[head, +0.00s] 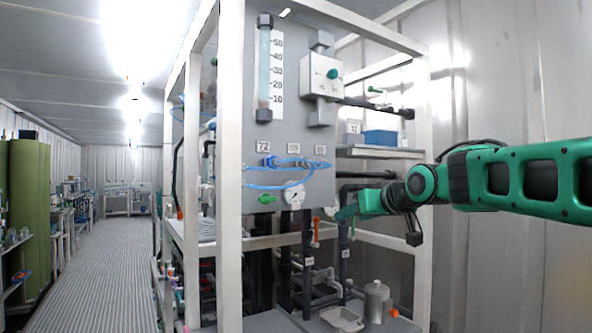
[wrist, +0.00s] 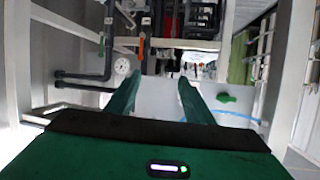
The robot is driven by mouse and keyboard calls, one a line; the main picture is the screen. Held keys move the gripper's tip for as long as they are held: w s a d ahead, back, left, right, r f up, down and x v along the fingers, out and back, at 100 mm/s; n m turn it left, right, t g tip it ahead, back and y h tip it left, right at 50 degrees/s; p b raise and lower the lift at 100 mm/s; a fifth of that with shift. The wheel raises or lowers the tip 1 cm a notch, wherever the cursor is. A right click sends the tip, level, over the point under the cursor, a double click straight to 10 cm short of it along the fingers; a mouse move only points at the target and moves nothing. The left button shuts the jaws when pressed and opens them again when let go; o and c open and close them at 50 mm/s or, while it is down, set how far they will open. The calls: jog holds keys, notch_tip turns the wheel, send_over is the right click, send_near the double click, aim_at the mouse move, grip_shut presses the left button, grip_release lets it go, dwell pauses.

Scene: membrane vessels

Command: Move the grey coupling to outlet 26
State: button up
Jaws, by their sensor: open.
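The grey panel (head: 282,110) carries a row of small outlets with blue fittings (head: 268,161) and looped blue tubing (head: 285,186). The leftmost label (head: 264,145) looks like 72; the other two labels (head: 294,149) are too small to read, so I cannot tell which outlet is 26. I cannot pick out the grey coupling. My gripper (head: 346,213) is to the right of the panel's lower edge, below the outlet row. In the wrist view its green fingers (wrist: 159,82) are spread, with nothing between them. Blue tubing (wrist: 236,115) shows right of the fingers there.
White frame posts (head: 229,170) flank the panel. A shelf holds a blue box (head: 380,138). The aisle (head: 110,270) is clear.

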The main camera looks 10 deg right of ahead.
aim_at(309, 163)
jog(key=w+a+r+n+t+y, duration=0.1)
jog(key=a+r+y, duration=0.1)
jog(key=r, duration=0.4)
jog(key=w+a+r+n+t+y, duration=0.1)
jog(key=w+a+r+t, duration=0.1)
jog(key=a+r, duration=0.3)
notch_tip(309, 163, up, 2)
jog(key=shift+w+r+n+y, duration=0.1)
jog(key=shift+w+n+y, duration=0.15)
jog(key=shift+n+y, duration=0.15)
jog(key=shift+a, duration=0.1)
jog(key=shift+x, duration=4.5)
jog(key=shift+c, duration=0.6)
grip_shut()
jog(key=shift+s, duration=0.1)
